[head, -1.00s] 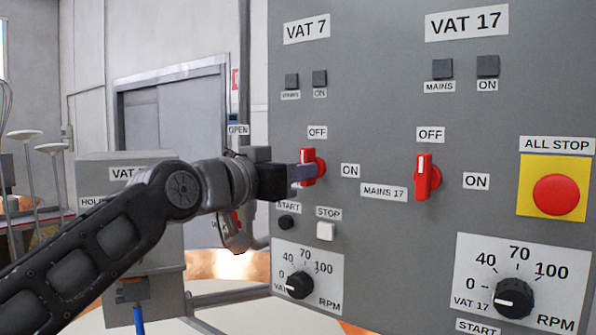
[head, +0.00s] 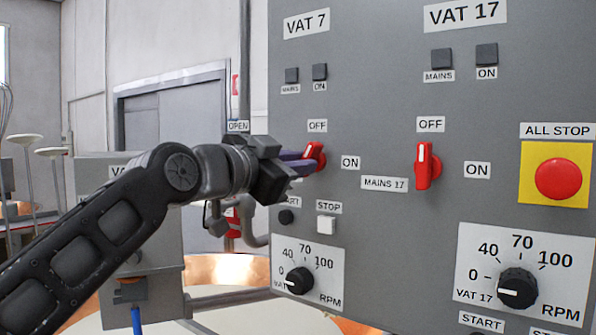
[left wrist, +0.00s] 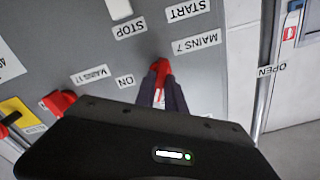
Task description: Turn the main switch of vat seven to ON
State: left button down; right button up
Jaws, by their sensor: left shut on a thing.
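The red main switch of vat seven (head: 316,156) sits on the grey panel under the VAT 7 label, between the OFF and ON labels. My left gripper (head: 303,160) is shut on its handle, and the jaws are rolled. In the left wrist view the two fingers of the left gripper (left wrist: 161,92) close around the red switch (left wrist: 160,68). In the head view the handle is tilted, with its upper end leaning right of upright. The fingers hide part of it. My right gripper is not in view.
The red VAT 17 switch (head: 424,166) stands upright to the right. A red ALL STOP button (head: 558,178) on a yellow plate is further right. RPM knobs (head: 299,281) and a white STOP button (head: 326,225) lie below. Pipes and a grey box stand left of the panel.

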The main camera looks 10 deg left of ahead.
pick_arm(q)
jog(key=m+b, duration=0.3)
jog(key=m, duration=0.9)
dwell(0.5)
jog(key=c, duration=1.4)
grip_release()
jog(key=b+v, duration=0.2)
jog(key=v, duration=0.5)
jog(key=shift+s+b, duration=0.3)
jog(key=shift+s, duration=0.1)
